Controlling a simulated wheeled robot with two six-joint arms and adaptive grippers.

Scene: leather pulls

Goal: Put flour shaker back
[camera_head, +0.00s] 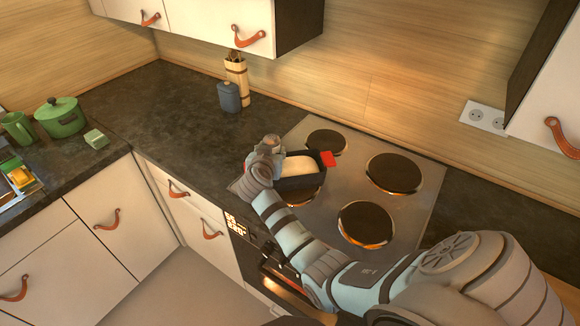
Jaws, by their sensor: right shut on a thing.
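My right arm reaches in from the lower right across the stove. My right gripper (266,152) is beside the left end of a dark loaf pan (297,184) with red handles and pale dough (301,166) in it. My left gripper is out of view.
The loaf pan sits on the stove (340,150) among several round burners. A blue-grey lidded canister (229,97) and a wooden utensil holder (237,72) stand behind. Dark counter (165,120) between is clear.

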